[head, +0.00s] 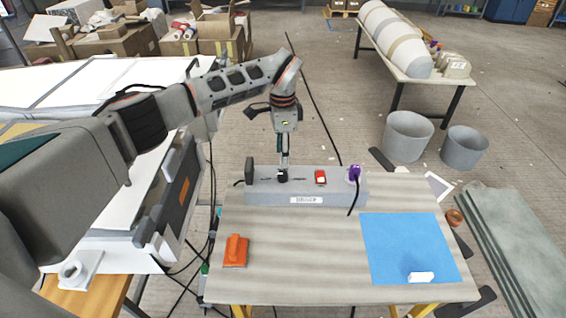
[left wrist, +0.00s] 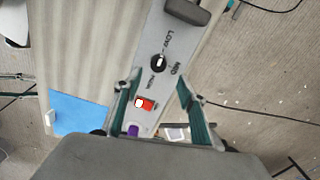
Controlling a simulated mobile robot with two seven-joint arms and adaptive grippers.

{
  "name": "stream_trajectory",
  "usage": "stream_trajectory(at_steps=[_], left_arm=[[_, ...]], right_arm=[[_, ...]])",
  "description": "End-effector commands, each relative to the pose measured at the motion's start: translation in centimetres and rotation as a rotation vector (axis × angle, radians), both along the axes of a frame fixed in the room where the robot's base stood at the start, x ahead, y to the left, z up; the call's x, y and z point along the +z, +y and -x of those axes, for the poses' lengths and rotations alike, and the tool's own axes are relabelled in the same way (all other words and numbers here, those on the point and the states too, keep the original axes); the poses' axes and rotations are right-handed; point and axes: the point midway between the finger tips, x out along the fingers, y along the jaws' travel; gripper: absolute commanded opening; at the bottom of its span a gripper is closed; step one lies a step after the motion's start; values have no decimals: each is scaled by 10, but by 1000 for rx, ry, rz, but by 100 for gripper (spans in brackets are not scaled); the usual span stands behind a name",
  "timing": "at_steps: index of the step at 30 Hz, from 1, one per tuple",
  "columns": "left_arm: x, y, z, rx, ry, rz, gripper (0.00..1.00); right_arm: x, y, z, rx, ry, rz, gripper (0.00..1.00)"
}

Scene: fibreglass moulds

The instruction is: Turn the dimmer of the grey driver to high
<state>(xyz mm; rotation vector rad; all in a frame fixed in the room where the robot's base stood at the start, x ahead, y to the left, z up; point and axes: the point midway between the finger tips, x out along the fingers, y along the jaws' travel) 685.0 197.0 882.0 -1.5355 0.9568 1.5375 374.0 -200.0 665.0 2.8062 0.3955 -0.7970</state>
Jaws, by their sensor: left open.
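The grey driver (head: 340,192), a long box, lies along the far edge of the work table; it also shows in the left wrist view (left wrist: 158,30). Its dimmer is a round black knob (left wrist: 159,63) with a white mark, between labels that seem to read LOW, MID and HIGH. I cannot tell exactly where the mark points. In the head view the knob (head: 283,176) sits right under my left gripper (head: 284,163), which points down. In the left wrist view the open fingers (left wrist: 158,84) stand either side of the knob, with no clear contact. My right gripper is out of view.
The driver also carries a red switch (head: 320,177), a purple plug (head: 354,173) with a black cable, and a dark block (head: 249,171). An orange tool (head: 235,250) and a blue mat (head: 405,245) with a white piece (head: 420,277) lie on the table (head: 305,270). Mid-table is clear.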

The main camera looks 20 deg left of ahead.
Motion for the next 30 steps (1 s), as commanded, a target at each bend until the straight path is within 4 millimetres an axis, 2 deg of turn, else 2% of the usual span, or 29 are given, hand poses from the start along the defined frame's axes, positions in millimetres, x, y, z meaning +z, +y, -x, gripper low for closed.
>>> stream_trajectory(at_steps=[3, 6, 15, 20, 28, 30], left_arm=[[-12, 0, 1, 2, 4, -1, 41], [-27, 0, 1, 1, 4, 0, 41], [-68, 0, 1, 0, 2, 1, 41], [-77, -1, 1, -1, 1, 2, 41], [-77, 0, 0, -2, 0, 1, 41], [-77, 0, 0, -2, 0, 1, 23]], right_arm=[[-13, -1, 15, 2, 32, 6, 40], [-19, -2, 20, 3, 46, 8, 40], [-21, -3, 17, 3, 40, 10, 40], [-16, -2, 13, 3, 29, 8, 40], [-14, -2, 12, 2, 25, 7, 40], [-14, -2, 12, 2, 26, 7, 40]])
